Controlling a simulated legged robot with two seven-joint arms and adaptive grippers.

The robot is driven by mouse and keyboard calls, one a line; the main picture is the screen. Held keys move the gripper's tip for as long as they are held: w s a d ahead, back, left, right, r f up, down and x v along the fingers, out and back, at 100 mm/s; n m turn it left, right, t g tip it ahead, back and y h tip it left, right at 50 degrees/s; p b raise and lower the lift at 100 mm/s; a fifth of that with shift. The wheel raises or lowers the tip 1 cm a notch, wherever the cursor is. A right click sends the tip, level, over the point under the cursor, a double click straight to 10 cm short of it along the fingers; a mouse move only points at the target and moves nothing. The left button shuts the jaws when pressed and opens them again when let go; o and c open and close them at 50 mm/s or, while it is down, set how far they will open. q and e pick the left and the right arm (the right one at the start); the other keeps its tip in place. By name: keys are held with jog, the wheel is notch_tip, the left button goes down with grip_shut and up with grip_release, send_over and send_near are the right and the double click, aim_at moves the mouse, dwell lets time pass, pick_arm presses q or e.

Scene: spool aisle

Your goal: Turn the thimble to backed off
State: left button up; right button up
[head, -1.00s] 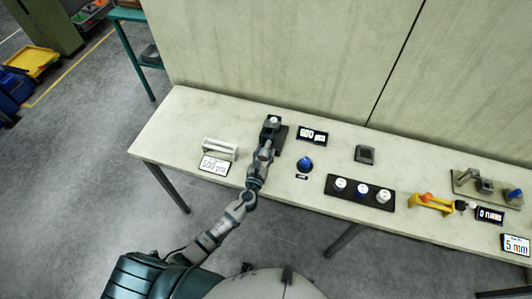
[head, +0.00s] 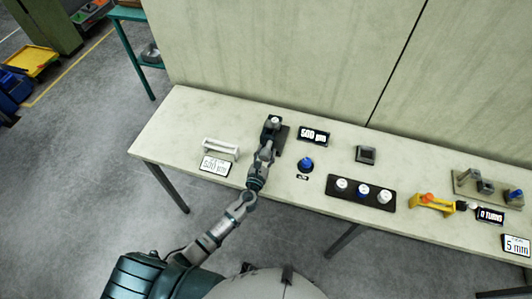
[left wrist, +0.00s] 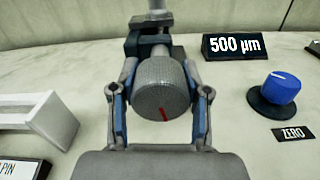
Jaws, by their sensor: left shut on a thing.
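The thimble (left wrist: 161,88) is a grey knurled knob with a red line on its face, in the middle of the left wrist view. My left gripper (left wrist: 160,105) is shut on the thimble, one finger on each side. In the head view my left gripper (head: 267,148) reaches the dark stand (head: 281,134) at the back of the table, and hides the thimble there. A display (left wrist: 236,45) beside it reads 500 µm. My right gripper is not in view.
A blue knob (left wrist: 281,87) with a ZERO label (left wrist: 293,133) stands right of the thimble. A white bracket (head: 220,149) and a card (head: 215,166) are to the left. A black tray with several knobs (head: 361,192) and a yellow device (head: 432,203) lie further right.

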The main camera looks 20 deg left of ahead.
pick_arm(q)
jog(key=o, duration=1.1)
jog(key=shift+w+f, duration=0.1)
jog(key=shift+f, duration=0.05)
jog(key=shift+o, duration=0.2)
jog(key=s, duration=1.2)
jog(key=shift+a, duration=0.2)
